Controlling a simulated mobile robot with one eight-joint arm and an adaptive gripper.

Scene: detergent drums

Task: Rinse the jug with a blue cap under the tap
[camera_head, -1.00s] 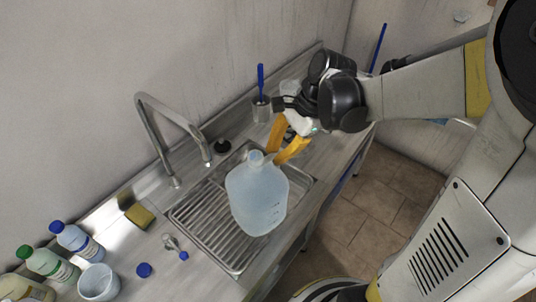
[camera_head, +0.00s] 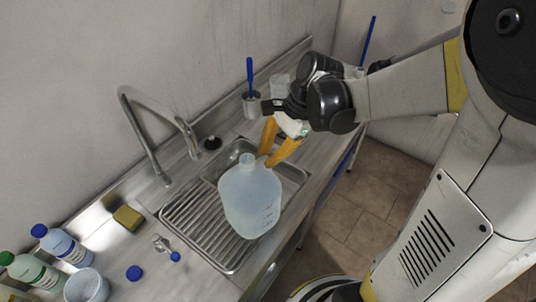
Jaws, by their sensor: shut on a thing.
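A large translucent pale-blue jug (camera_head: 250,203) hangs upright over the sink's ribbed drainboard. Its neck is open at the top, with no cap on it. My gripper (camera_head: 268,158), with yellow fingers, is shut on the jug near its neck, on the far right side. The curved metal tap (camera_head: 150,130) rises behind and to the left of the jug, its spout end apart from the jug's mouth. A blue cap (camera_head: 134,273) lies on the counter at the front left. The sink basin (camera_head: 232,158) is partly hidden by the jug and fingers.
A brush in a holder (camera_head: 251,104) stands behind the sink. A black plug (camera_head: 212,143) lies near the tap.

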